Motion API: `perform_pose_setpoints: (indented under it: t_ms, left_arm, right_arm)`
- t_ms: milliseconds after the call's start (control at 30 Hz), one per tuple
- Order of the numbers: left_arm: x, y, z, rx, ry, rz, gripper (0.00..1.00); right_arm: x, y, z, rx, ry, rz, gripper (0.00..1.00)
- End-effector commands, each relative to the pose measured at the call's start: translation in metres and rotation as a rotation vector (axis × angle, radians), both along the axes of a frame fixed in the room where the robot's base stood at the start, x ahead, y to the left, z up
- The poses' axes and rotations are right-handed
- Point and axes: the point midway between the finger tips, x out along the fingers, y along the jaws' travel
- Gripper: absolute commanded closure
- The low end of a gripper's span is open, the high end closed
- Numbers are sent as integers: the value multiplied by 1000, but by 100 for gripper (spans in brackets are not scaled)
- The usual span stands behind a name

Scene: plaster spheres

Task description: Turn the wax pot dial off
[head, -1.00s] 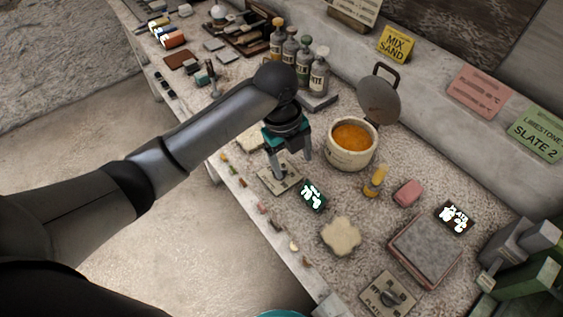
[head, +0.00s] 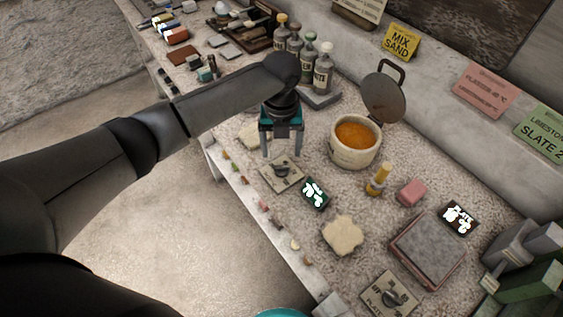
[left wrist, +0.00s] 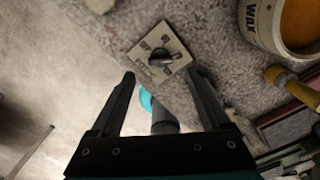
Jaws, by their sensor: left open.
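The wax pot (head: 352,153) stands on the bench with its lid raised and orange wax inside; its side marked WAX shows in the left wrist view (left wrist: 262,28). A square dial plate with a dark knob (head: 282,171) lies on the bench, left of and in front of the pot. The knob shows clearly in the left wrist view (left wrist: 160,57), beyond the fingertips. My left gripper (head: 281,154) is open and empty, raised and apart from the knob, just behind it in the head view. The right gripper is not in view.
A small dark green display (head: 314,193) lies right of the dial plate. A second dial (head: 393,293) sits near the slate hot plate (head: 426,247). A yellow-topped brush (head: 378,180), a sponge (head: 343,235) and several bottles (head: 307,62) stand around.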

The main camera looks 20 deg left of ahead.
Motion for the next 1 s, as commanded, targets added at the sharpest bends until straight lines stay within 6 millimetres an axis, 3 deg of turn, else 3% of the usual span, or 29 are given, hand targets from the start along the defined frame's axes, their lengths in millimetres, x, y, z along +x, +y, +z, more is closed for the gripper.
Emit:
perform_pose_setpoints:
  t_ms: [100, 300, 700, 1000]
  left_arm:
    - [-1, -1, -26, 0, 4, -1, 20]
    - [-1, -1, -51, 0, 2, -1, 20]
    - [0, 0, -58, 0, 0, -1, 20]
    - [0, 0, -58, 0, 0, 0, 53]
  right_arm:
    - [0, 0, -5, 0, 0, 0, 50]
    - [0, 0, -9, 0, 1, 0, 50]
    - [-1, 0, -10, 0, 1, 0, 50]
    - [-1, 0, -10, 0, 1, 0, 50]
